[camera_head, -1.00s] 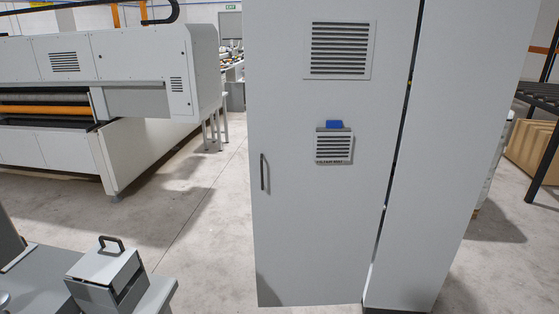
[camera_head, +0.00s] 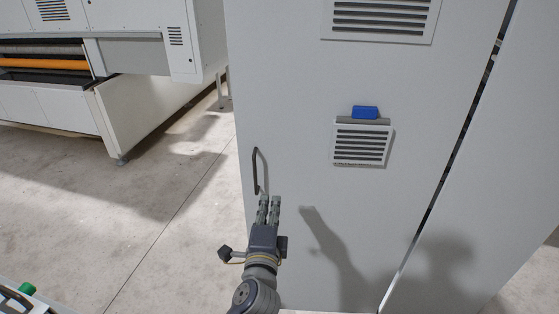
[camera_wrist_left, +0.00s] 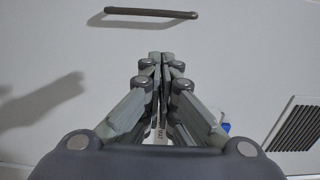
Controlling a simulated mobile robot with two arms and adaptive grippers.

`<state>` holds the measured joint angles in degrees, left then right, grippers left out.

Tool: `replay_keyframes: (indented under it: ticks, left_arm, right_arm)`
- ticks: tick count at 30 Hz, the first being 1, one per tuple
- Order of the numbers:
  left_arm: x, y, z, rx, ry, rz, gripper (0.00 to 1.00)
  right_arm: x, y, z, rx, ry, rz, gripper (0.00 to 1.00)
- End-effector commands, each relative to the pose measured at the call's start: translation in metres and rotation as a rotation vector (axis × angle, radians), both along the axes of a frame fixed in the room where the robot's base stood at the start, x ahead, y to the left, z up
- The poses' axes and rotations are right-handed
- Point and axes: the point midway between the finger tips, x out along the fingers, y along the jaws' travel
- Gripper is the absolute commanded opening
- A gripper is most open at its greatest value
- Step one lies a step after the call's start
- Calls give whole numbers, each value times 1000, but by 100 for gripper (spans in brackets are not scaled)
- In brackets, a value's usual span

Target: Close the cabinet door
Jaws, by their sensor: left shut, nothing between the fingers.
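The grey cabinet door (camera_head: 310,130) fills the middle of the head view. It stands out at an angle from the cabinet body (camera_head: 510,170), with a dark gap along the hinge side at the right. Its dark bar handle (camera_head: 256,172) is near the door's left edge; it also shows in the left wrist view (camera_wrist_left: 151,13). My left gripper (camera_head: 269,200) is shut and empty, in front of the door, just below and right of the handle. In the left wrist view the closed fingertips (camera_wrist_left: 161,56) point at the door surface. Whether they touch it is unclear. My right gripper is not in view.
The door carries a vent (camera_head: 381,18) and a lower vent (camera_head: 360,145) with a blue piece (camera_head: 366,112) above it. A large white quilting machine (camera_head: 140,40) stands at the back left. Bare floor (camera_head: 180,215) lies left of the door.

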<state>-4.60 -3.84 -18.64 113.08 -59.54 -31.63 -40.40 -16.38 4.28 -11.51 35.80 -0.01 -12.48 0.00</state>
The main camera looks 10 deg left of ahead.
Motion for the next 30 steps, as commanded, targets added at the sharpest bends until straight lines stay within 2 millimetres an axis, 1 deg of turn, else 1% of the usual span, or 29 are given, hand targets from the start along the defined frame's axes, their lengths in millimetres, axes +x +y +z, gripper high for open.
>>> replay_keyframes:
  ticks: [2,5,9,11,14,21,27,30]
  left_arm:
    - [4,1,2,3,-3,2,0]
    - [15,3,3,3,-3,2,0]
    - [39,6,3,2,-2,2,0]
    - [50,8,4,2,-2,2,0]
    - [67,10,2,1,-1,1,0]
    - [106,16,2,0,-1,0,0]
    - [128,19,1,-1,0,0,0]
    - [134,21,0,0,0,1,0]
  right_arm:
    - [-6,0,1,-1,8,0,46]
    - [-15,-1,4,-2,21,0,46]
    - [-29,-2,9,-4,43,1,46]
    - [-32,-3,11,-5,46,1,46]
    - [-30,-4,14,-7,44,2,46]
    - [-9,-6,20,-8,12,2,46]
    - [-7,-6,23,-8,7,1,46]
    - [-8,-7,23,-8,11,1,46]
